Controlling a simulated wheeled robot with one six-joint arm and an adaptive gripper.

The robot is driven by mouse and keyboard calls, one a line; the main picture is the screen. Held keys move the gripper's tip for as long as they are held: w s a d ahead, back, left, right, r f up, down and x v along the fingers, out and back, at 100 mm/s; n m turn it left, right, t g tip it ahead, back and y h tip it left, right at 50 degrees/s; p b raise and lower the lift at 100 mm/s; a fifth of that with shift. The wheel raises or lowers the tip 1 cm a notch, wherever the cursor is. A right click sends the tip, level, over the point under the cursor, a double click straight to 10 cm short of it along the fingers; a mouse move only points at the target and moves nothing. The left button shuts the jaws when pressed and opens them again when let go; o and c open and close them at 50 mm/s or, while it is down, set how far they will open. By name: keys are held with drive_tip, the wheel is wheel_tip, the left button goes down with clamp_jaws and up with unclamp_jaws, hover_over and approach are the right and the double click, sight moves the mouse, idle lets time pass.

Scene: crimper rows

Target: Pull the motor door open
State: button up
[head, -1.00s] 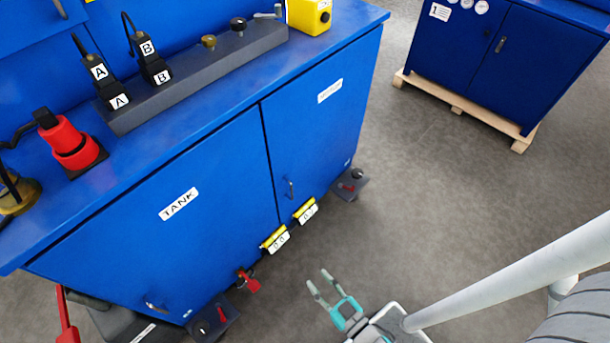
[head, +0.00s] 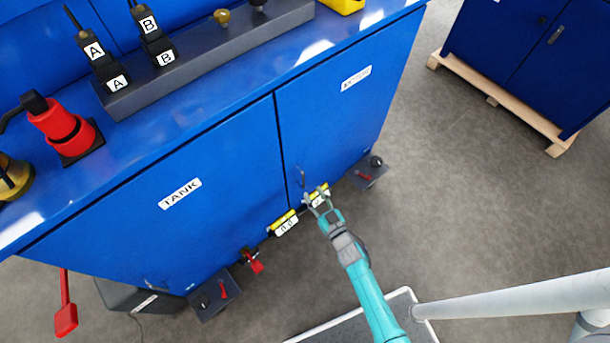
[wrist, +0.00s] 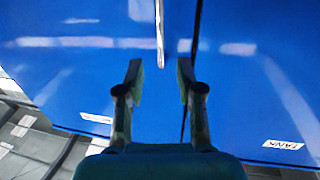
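The motor door (head: 335,125) is the right-hand blue door of the cabinet, with a white label that is hard to read. It looks shut, flush with the tank door (head: 205,210). Its slim handle (head: 300,176) is low, near the seam between the doors. My gripper (head: 318,197) is open in front of the lower door, just below and right of the handle. In the wrist view, my two fingers (wrist: 160,78) are apart, and the handle bar (wrist: 160,30) runs down toward the gap between their tips. I cannot tell whether they touch it.
Yellow-topped meters (head: 286,226) and a red-handled valve (head: 252,262) stick out along the cabinet's lower edge. A caster with a red lever (head: 366,175) stands at the right corner. Open grey floor (head: 450,200) lies to the right, before another blue cabinet on a pallet (head: 500,102).

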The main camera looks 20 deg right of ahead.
hover_over(303, 188)
drive_tip(key=shift+w+d, duration=0.15)
drive_tip(key=shift+w, duration=0.1)
idle(0.3)
clamp_jaws()
